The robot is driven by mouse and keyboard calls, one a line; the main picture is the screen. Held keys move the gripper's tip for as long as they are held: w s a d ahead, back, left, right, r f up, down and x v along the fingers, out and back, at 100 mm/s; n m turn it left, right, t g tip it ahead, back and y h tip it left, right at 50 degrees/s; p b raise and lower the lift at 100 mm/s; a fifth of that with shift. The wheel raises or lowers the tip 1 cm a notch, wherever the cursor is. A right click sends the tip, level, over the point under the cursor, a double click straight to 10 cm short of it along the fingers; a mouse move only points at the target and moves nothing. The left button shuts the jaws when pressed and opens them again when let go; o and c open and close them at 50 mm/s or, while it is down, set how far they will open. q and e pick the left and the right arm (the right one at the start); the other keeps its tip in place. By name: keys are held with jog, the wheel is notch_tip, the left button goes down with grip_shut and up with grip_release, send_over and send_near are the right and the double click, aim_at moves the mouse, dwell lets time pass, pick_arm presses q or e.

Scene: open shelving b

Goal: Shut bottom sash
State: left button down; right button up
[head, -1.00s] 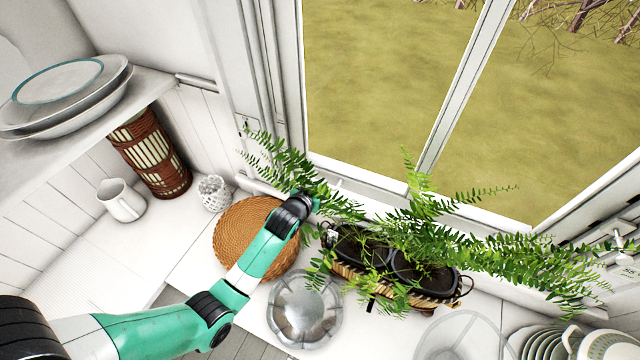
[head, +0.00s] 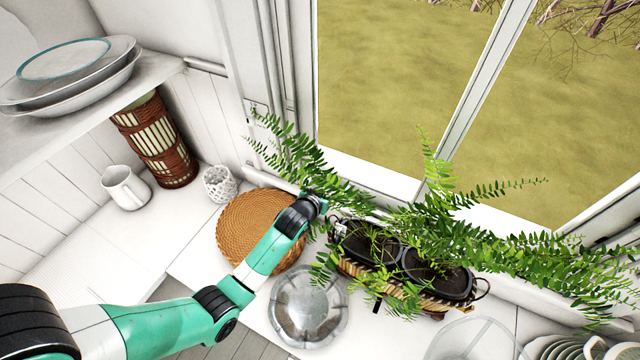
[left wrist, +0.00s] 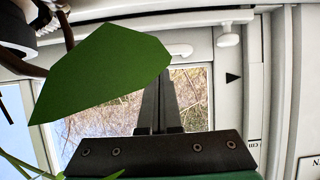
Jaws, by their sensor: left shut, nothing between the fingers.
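The window sash shows in the head view as a white-framed glazed panel with a dividing bar and a white lower rail (head: 372,176) behind the fern. Whether it stands open is not clear there. My left gripper's wrist reaches the fern beside the sill; its fingers are hidden by the fronds in that view. In the left wrist view my left gripper (left wrist: 158,88) is shut and empty, its fingers pointing at a window pane (left wrist: 110,115). A white handle (left wrist: 178,50) is on the frame just beyond the fingertips; contact cannot be told. My right gripper is out of view.
A fern (head: 440,230) in a basket planter (head: 400,285) crowds the sill, and a green leaf (left wrist: 105,70) blocks part of the wrist view. A woven mat (head: 240,228), glass dish (head: 307,305), white mug (head: 125,187) and lattice cup (head: 220,184) stand nearby.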

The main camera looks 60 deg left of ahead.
pick_arm(q)
jog(key=r+p+v, duration=0.2)
jog(key=v, duration=0.8)
jog(key=shift+w+a, duration=0.2)
jog(key=shift+w, duration=0.05)
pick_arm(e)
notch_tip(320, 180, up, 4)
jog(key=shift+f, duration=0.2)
pick_arm(q)
jog(key=shift+r, duration=0.1)
